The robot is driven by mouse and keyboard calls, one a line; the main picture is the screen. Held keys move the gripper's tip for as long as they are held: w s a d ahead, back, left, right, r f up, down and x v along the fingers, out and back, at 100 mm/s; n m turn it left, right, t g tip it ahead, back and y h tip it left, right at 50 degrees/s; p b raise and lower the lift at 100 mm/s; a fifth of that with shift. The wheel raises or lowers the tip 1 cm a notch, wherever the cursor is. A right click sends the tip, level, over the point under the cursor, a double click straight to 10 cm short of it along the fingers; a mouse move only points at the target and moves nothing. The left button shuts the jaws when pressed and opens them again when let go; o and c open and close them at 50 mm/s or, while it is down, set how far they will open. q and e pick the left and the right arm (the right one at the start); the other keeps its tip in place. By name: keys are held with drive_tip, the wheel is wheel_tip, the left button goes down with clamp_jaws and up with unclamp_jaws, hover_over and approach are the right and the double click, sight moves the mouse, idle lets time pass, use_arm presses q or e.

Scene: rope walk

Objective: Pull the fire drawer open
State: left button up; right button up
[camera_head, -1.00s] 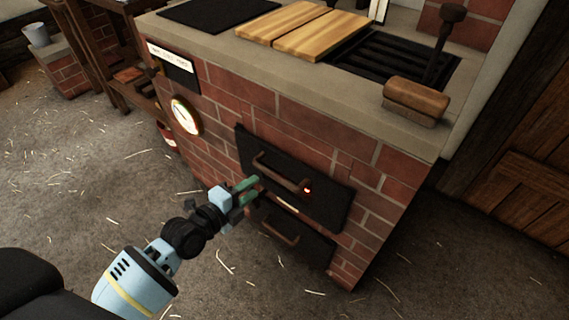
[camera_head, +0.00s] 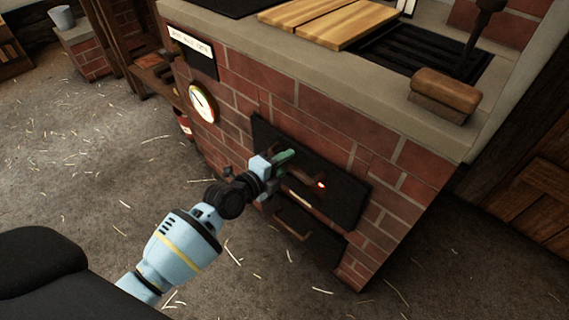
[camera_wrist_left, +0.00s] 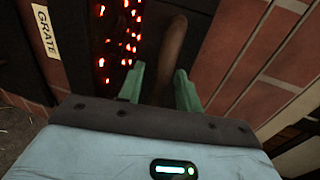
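The upper black front (camera_head: 345,199) of the brick stove has a brown bar handle (camera_head: 312,178) and a red glow beside it. In the left wrist view the handle (camera_wrist_left: 174,50) runs between my left gripper's green fingers, and glowing red holes (camera_wrist_left: 128,35) show beside it. My left gripper (camera_head: 284,163) is at this handle, its fingers apart with some space around the bar. Contact is unclear. A lower black front with its own handle (camera_head: 292,223) is below. A label reading GRATE (camera_wrist_left: 46,31) shows in the wrist view. My right gripper is not in view.
The brick stove (camera_head: 420,180) carries wooden boards (camera_head: 335,22), a dark grill (camera_head: 425,52) and a wood-backed brush (camera_head: 445,88) on top. A round gauge (camera_head: 202,103) is on its side. The straw-strewn floor (camera_head: 110,190) before it is open.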

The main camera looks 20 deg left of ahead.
use_arm(q)
drive_tip(key=shift+c, duration=0.2)
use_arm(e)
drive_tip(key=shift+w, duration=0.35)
use_arm(q)
clamp_jaws()
drive_tip(key=shift+s, duration=0.1)
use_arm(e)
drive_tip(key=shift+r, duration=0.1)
